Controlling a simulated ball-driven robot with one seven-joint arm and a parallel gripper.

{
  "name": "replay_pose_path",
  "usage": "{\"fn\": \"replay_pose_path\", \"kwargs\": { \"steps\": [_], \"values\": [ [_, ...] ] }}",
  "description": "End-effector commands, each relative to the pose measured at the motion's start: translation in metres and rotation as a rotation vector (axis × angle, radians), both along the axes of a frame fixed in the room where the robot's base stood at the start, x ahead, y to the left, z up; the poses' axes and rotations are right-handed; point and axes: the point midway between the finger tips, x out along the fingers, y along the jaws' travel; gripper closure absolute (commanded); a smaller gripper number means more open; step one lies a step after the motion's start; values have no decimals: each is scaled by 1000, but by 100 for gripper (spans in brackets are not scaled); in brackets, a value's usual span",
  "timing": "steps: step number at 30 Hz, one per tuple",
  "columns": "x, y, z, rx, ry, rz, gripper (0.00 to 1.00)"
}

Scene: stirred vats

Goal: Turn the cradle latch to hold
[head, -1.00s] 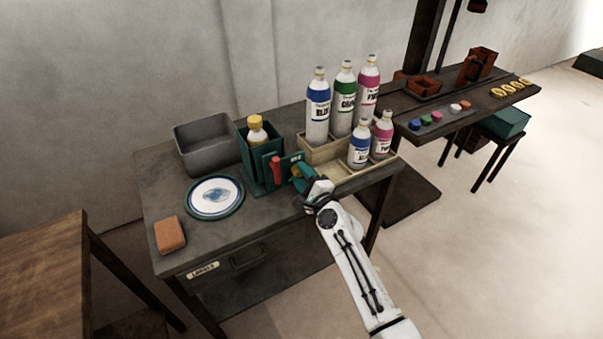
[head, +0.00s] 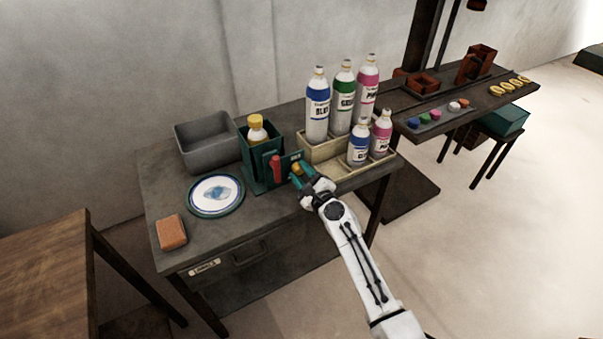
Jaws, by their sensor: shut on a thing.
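The green cradle (head: 259,169) stands on the dark table and holds a white bottle with a yellow cap (head: 256,130). A red upright handle (head: 275,168) shows on its front. A small yellow part (head: 296,169), which may be the latch, sits at the cradle's right front. My gripper (head: 300,177) is at this yellow part and appears shut on it. The fingers hide much of it, so its exact setting cannot be told.
A wooden rack (head: 333,158) with several labelled bottles stands close to the right of my gripper. A grey bin (head: 206,147), a round plate (head: 216,195) and an orange block (head: 172,232) are to the left. The table's front edge is open.

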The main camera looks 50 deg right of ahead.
Motion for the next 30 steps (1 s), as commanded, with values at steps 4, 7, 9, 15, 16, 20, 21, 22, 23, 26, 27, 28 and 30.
{"fn": "replay_pose_path", "kwargs": {
  "steps": [4,7,9,15,16,20,21,22,23,26,27,28,30],
  "values": [
    [0,-1,-1,2,1,-1,93],
    [0,-1,-1,2,1,-1,59],
    [0,-1,-1,2,1,-1,53],
    [0,0,-1,0,1,-1,37],
    [0,0,-1,0,1,-1,37],
    [0,0,0,0,1,-1,37],
    [-1,0,0,0,1,-1,37],
    [-2,0,-1,0,1,-1,37],
    [-3,1,-1,0,1,0,37],
    [-12,3,-1,1,2,-1,37],
    [-17,5,-1,1,3,0,37],
    [-22,6,-1,1,3,0,37],
    [-34,10,-1,0,3,0,37]
  ]
}}
